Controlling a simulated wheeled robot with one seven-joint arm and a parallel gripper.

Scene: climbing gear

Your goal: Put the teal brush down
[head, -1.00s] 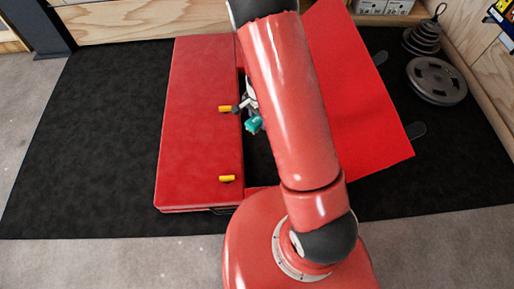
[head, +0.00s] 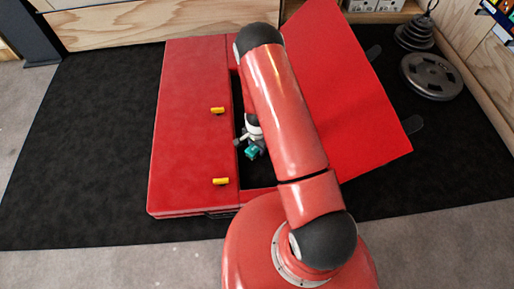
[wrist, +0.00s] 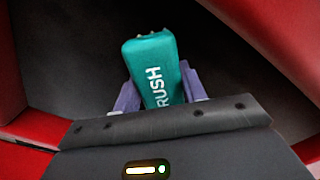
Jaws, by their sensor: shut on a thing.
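The teal brush (head: 253,153), with white lettering, is in my gripper (head: 246,142). In the wrist view the brush (wrist: 153,72) sits between the two purple-grey fingers of my gripper (wrist: 160,92), which are shut on it. The brush hangs over the dark gap between the two red panels. The wrist view shows a dark surface beyond the brush; I cannot tell whether the brush touches it. My arm hides part of the gap and of the gripper.
A flat red panel (head: 185,140) with yellow tabs lies left of the gap. A tilted red panel (head: 345,90) rises on the right. Both stand on a black mat (head: 90,130). Weight plates (head: 432,77) lie at the right. The mat's left part is clear.

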